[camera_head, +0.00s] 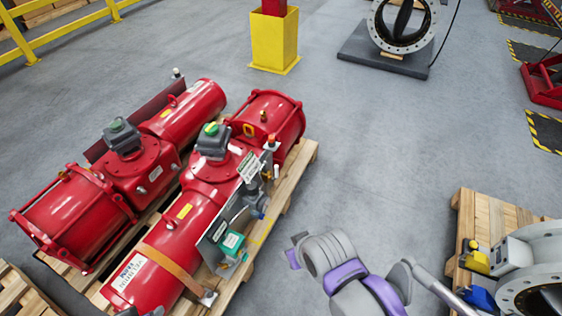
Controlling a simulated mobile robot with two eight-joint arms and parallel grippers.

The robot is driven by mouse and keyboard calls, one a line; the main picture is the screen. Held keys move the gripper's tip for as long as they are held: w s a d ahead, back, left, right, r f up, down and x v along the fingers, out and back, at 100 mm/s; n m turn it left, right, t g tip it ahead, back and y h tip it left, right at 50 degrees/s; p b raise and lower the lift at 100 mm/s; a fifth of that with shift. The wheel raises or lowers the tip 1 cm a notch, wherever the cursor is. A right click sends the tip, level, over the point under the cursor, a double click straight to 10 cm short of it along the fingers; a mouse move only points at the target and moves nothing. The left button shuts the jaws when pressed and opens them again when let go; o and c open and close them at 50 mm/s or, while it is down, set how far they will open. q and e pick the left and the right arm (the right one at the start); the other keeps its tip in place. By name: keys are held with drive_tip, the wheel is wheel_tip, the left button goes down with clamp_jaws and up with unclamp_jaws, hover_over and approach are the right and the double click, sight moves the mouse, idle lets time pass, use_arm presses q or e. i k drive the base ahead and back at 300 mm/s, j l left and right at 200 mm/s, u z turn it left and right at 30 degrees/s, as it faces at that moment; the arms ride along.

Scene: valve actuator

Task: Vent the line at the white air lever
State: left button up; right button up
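Two red valve actuators lie side by side on a wooden pallet at the left. The nearer actuator (205,185) carries a grey panel with fittings along its right side. A small white upright piece (276,172) shows at the panel's upper end; it may be the white air lever, but it is too small to be sure. A grey and purple arm of mine, seemingly the right, comes in from the lower right. Its end (296,250) is right of the panel's lower part, apparently apart from it. The fingers are not clear. My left gripper is not in view.
A teal box (232,242) sits low on the panel. The pallet (302,158) edge runs along the actuators. Another pallet (480,215) with a flanged valve stands at the lower right. A yellow post base (274,40) stands behind. The grey floor between is clear.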

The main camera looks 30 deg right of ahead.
sight(276, 167)
drive_tip(key=i+l, duration=0.15)
drive_tip(key=l, duration=0.25)
drive_tip(key=i+l, duration=0.15)
drive_tip(key=l, duration=0.2)
drive_tip(key=i+l, duration=0.2)
drive_tip(key=l, duration=0.2)
drive_tip(key=i+l, duration=0.15)
drive_tip(key=l, duration=0.2)
drive_tip(key=i+l, duration=0.15)
drive_tip(key=l, duration=0.25)
drive_tip(key=u, duration=0.05)
